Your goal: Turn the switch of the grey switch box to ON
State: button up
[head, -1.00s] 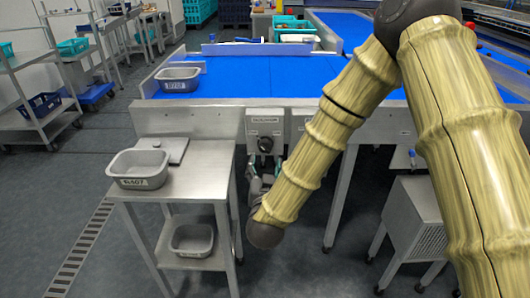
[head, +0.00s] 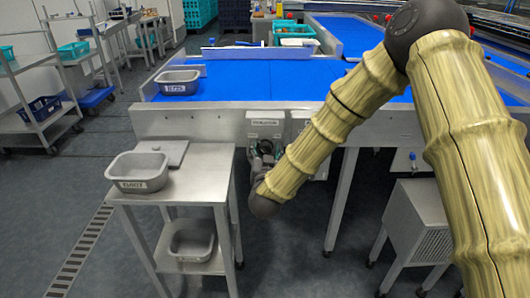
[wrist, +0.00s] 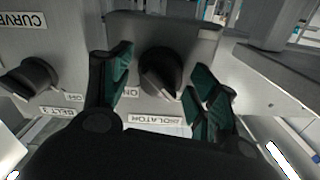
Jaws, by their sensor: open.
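The grey switch box (head: 265,124) is mounted on the front of the blue-belted table. In the wrist view its face (wrist: 190,32) carries an ISOLATOR label, an ON mark and a black rotary knob (wrist: 160,73). The knob's pointed end looks turned toward the lower right of that view, and its exact setting is unclear. My gripper (wrist: 161,76) is open, with its green-padded fingers on either side of the knob. I cannot tell whether either finger touches it. In the head view my gripper (head: 263,158) is at the lower part of the box, partly hidden.
A neighbouring grey panel labelled BELT 3 has its own black knob (wrist: 30,77), close to my left finger in the wrist view. A steel side table (head: 200,180) with a grey tub (head: 138,176) stands left of my gripper. A vented steel cabinet (head: 412,215) stands right.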

jog(key=c, duration=1)
jog(key=shift+m, duration=0.3)
jog(key=m, duration=0.4)
jog(key=shift+f, duration=0.1)
jog(key=m+b, duration=0.1)
jog(key=m, duration=0.4)
jog(key=shift+d, duration=0.1)
jog(key=m+b, duration=0.1)
jog(key=m, duration=0.4)
jog(key=shift+f, duration=0.15)
jog(key=shift+m+b, duration=0.55)
jog(key=shift+m, duration=1.15)
